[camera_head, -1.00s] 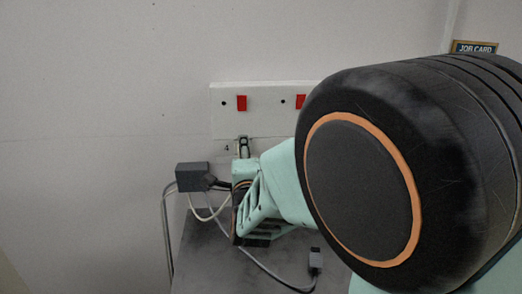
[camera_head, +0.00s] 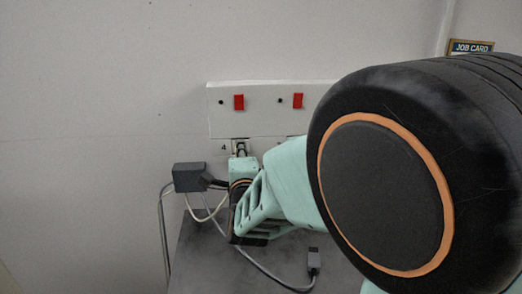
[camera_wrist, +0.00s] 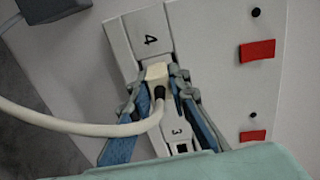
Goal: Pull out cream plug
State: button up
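The cream plug (camera_wrist: 158,74) sits at the wall panel beside the label 4 in the wrist view, its cream cable (camera_wrist: 90,127) curving off to the left. My gripper (camera_wrist: 156,80) has one blue-and-grey finger on each side of the plug, with the tips very close to its sides. Whether both tips press on it is unclear. In the head view my gripper (camera_head: 240,150) is at the panel's lower edge by the label 4, and my arm hides much of the area; the plug cannot be made out there.
The white wall panel (camera_head: 225,124) carries red switches (camera_head: 239,102). A dark grey adapter box (camera_head: 188,177) with cables is left of my gripper. A grey connector (camera_head: 314,260) lies on the dark cart top (camera_head: 200,270). A slot labelled 3 (camera_wrist: 181,146) is near my right finger.

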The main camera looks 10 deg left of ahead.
grip_shut()
jog(key=shift+s, duration=0.15)
jog(key=shift+b+v, duration=0.65)
jog(key=shift+v, duration=2.2)
jog(key=shift+s, duration=0.1)
